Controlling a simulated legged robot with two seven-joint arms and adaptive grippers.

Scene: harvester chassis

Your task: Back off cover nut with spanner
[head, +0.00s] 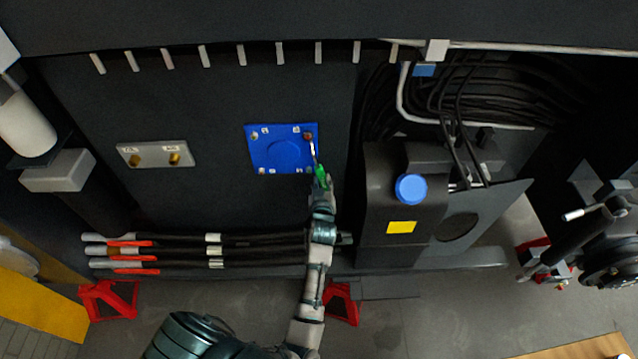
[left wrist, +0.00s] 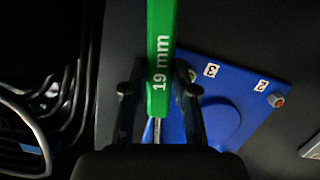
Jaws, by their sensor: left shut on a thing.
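The blue square cover (head: 283,156) is on the dark chassis panel, with a nut near each corner and a raised round middle. My left gripper (head: 321,181) is below the cover's right edge, shut on the green-handled spanner (head: 314,153). The spanner's thin metal end reaches up to the reddish upper right nut (head: 308,136); I cannot tell if it is seated. In the left wrist view the green handle (left wrist: 161,60), marked 19 mm, stands between the fingers (left wrist: 160,95), with the cover (left wrist: 255,95) behind it. The spanner's jaw is hidden there. My right gripper is out of view.
A plate with two brass fittings (head: 155,155) is left of the cover. A dark tank with a blue cap (head: 411,188) stands to the right, below bundled cables (head: 470,95). Hoses (head: 180,250) run along the lower edge. Panel between plate and cover is clear.

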